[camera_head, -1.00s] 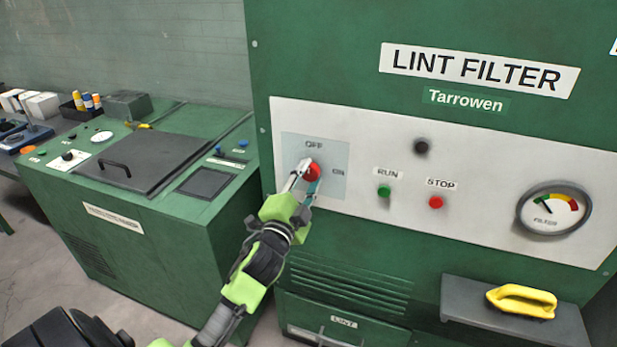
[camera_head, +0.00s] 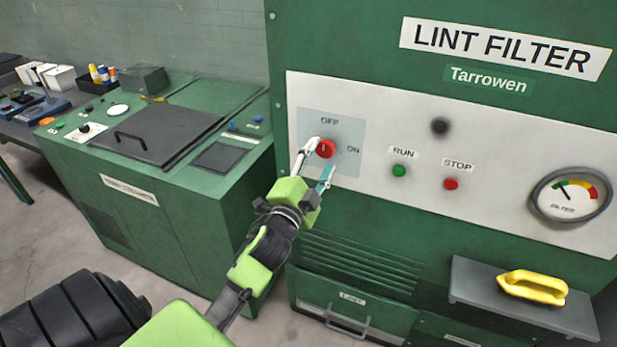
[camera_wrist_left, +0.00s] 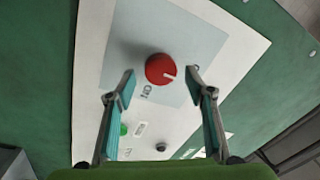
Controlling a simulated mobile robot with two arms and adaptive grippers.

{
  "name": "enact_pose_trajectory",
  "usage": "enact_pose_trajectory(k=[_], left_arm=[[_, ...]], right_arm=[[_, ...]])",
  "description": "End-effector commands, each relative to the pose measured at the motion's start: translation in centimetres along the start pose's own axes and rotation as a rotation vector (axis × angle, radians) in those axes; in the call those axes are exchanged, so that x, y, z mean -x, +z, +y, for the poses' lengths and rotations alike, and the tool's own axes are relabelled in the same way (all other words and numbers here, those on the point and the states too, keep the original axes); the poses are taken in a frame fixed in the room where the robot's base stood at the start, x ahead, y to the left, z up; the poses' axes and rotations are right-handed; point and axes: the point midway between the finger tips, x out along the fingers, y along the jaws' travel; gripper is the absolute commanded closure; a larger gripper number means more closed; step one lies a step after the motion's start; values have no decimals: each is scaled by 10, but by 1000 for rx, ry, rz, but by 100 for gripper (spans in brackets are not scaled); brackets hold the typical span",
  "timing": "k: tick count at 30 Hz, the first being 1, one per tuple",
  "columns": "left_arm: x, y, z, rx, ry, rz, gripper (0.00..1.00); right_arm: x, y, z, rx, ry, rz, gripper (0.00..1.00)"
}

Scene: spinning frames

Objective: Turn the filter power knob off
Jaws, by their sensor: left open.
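The red filter power knob (camera_head: 326,148) sits on a pale plate (camera_head: 345,130) on the lint filter's white panel, with OFF above it and ON to its right. Its white mark stands about upright, toward OFF. In the left wrist view the knob (camera_wrist_left: 160,69) shows whole, its mark turned toward the label that a finger partly hides. My left gripper (camera_head: 320,164) is open in front of the knob. In the left wrist view the open fingers (camera_wrist_left: 162,90) stand apart, with a gap to the knob on both sides. My right gripper is not in view.
The green RUN button (camera_head: 399,170), red STOP button (camera_head: 451,184) and gauge (camera_head: 570,196) are right of the knob. A grey shelf (camera_head: 480,285) with a yellow handle-like item (camera_head: 532,288) juts out lower right. A green machine (camera_head: 150,185) stands left.

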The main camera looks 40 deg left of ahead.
Motion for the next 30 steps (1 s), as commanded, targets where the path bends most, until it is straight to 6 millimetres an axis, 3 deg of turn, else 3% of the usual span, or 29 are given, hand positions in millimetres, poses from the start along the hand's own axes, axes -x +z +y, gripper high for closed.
enact_pose_trajectory(k=[6, 13, 19, 30], left_arm=[[47, 1, 1, 2, 3, -4, 51], [83, 1, 1, 4, 2, -3, 51], [95, 1, 0, 1, -1, -2, 51], [96, 0, 0, 1, -1, -1, 51]], right_arm=[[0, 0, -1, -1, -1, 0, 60], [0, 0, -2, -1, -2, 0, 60], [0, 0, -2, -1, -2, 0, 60], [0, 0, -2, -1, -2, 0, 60]])
